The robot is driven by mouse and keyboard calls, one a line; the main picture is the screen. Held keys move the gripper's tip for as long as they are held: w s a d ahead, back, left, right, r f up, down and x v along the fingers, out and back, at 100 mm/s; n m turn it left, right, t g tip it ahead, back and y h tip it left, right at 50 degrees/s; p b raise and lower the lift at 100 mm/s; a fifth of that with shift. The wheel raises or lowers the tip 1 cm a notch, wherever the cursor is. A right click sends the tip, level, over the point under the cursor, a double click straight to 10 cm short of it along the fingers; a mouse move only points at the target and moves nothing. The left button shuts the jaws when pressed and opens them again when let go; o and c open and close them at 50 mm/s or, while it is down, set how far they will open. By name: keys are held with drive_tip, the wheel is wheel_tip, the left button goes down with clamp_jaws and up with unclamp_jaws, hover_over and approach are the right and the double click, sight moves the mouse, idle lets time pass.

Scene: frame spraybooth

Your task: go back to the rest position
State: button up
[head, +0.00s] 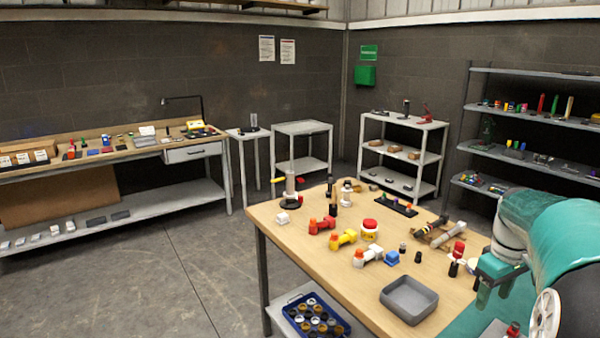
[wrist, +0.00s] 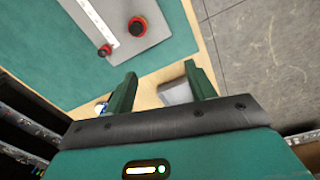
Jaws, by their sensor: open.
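My gripper (head: 488,295) is at the right of the head view, over the right end of the wooden worktable (head: 290,262). It points down. In the wrist view its two green fingers stand apart, and the gripper (wrist: 160,75) holds nothing between them. A grey open tray (head: 409,299) sits on the table to the left of my gripper in the head view. A pale grey piece, probably the same tray, shows between the fingers in the wrist view (wrist: 174,93). My arm hides the table's right end in the head view.
Red, yellow and white fittings (head: 343,238) stand on the table left of my arm. A blue crate (head: 314,318) is on its lower shelf. A green mat (wrist: 50,45) bears a grey plate (wrist: 125,15). Shelving (head: 520,118) stands behind; the floor (head: 150,280) at left is clear.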

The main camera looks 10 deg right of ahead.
drive_tip(key=a+r+t+h, duration=0.1)
drive_tip(key=a+r, duration=0.1)
drive_tip(key=a, duration=0.9)
drive_tip(key=a+r+t, duration=0.1)
drive_tip(key=a+r, duration=0.1)
drive_tip(key=a, duration=0.8)
drive_tip(key=s+a+f+m+t+y, duration=0.1)
drive_tip(key=s+a+f+t, duration=0.1)
drive_tip(key=s+a, duration=0.7)
drive_tip(key=a+t, duration=0.1)
drive_tip(key=a, duration=0.4)
drive_tip(key=shift+s+a+f+m+y, duration=0.2)
drive_tip(key=shift+s+a+m+y, duration=0.1)
drive_tip(key=shift+s, duration=0.1)
